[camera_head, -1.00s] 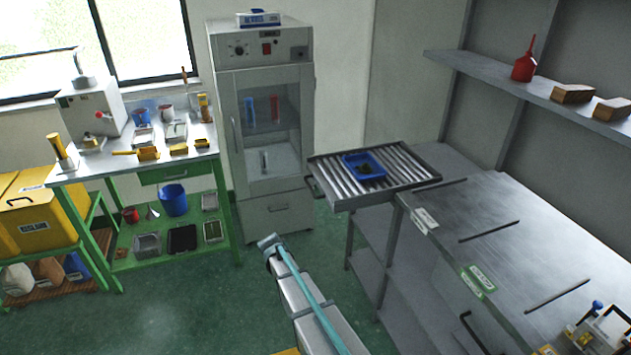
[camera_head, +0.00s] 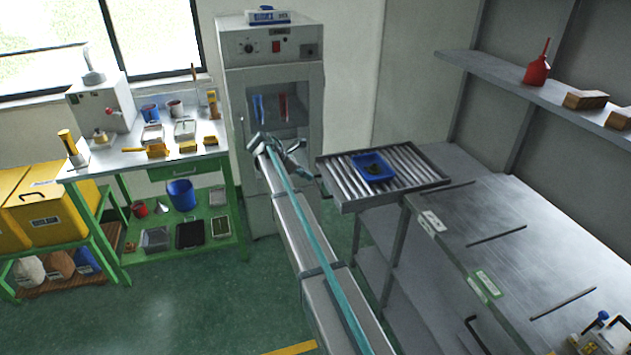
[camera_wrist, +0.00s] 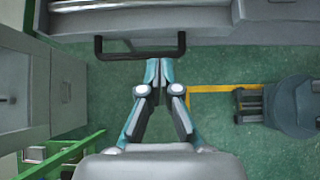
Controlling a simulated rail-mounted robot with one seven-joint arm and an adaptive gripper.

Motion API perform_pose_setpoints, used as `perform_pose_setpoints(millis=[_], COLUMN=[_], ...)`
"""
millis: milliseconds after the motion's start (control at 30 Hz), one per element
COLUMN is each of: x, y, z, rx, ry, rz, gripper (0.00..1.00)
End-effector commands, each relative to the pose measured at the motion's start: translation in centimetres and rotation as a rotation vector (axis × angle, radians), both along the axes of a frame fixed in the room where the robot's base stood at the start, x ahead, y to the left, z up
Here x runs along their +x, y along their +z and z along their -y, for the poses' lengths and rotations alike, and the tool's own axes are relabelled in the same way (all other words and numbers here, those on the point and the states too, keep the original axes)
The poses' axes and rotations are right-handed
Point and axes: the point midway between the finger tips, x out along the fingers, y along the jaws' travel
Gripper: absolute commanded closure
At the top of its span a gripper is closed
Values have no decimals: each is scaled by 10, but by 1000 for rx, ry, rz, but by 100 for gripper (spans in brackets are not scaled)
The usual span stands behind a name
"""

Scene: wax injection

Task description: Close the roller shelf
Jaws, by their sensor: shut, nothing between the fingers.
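The roller shelf (camera_head: 432,181), a grey metal frame with silver rollers, sticks out from the far end of the grey workbench. A blue tray (camera_head: 374,167) with dark contents lies on its rollers. In the wrist view, the shelf's front edge (camera_wrist: 140,18) runs along the top, with the black U-shaped handle (camera_wrist: 115,55) below it. My gripper (camera_wrist: 160,66) is shut and empty, with its fingertips at the handle's bar, right of its middle. I cannot tell whether they touch it. In the head view, my arm partly hides the handle area.
The grey cabinet with a glass door (camera_head: 290,85) stands left of the shelf, close to my arm. A green workbench (camera_head: 190,170) with tools is further left. The grey workbench top (camera_head: 490,225) holds thin dark bars. Green floor lies open at lower left.

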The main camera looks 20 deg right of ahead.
Motion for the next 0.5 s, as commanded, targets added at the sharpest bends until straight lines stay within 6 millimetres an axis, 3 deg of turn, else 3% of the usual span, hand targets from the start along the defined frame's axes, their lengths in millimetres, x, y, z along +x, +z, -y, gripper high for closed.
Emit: perform_pose_setpoints(millis=[500], x=[-4], y=[-52], z=[54], rx=[2], ry=[-2], rz=[1], gripper=[100])
